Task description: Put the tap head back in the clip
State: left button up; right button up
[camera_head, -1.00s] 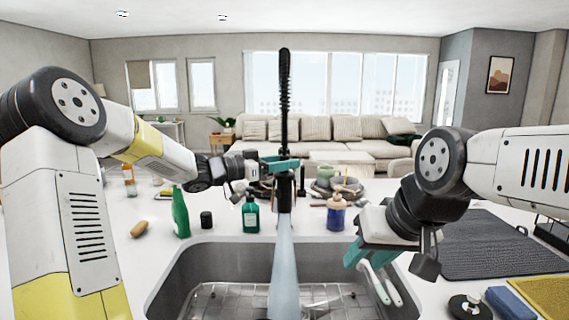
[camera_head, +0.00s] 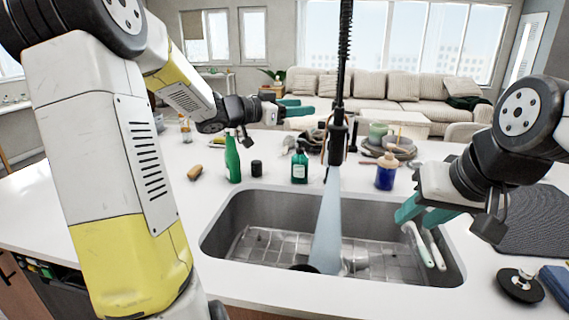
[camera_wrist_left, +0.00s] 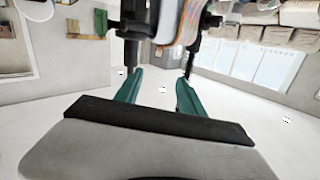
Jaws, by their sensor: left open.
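The black tap head (camera_head: 338,142) hangs upright under its black spring hose (camera_head: 344,60), above the sink, with a pale water stream (camera_head: 326,225) below it. The clip is too small to tell apart from the tap's dark parts, so I cannot tell whether the head sits in it. My left gripper (camera_head: 302,107) is open, left of the hose and a little above the tap head. In the left wrist view its teal fingers (camera_wrist_left: 159,90) stand apart with dark parts beyond them. My right gripper (camera_head: 424,214) is low over the sink's right side, its fingers apart.
The sink (camera_head: 235,225) has a rack on its floor. White-handled utensils (camera_head: 425,245) lean at its right wall, just below my right gripper. A green bottle (camera_head: 232,160), a green dispenser (camera_head: 300,165) and a blue dispenser (camera_head: 386,172) stand behind. A dark mat (camera_head: 545,220) lies right.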

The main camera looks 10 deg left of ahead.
pick_arm(q)
jog(key=s+a+r+n+t+y, duration=0.1)
jog(key=s+a+n+t+y, duration=0.1)
jog(key=s+a+n+y, duration=0.8)
jog(key=s+d+f+g, duration=0.3)
jog(key=s+f, duration=0.2)
jog(key=s, duration=0.5)
jog(key=s+d+f+g, duration=0.3)
jog(key=s+f+g, duration=0.1)
jog(key=s, duration=0.7)
jog(key=shift+d+f+g, duration=0.3)
jog(key=shift+d+f, duration=0.05)
jog(key=shift+f, duration=0.4)
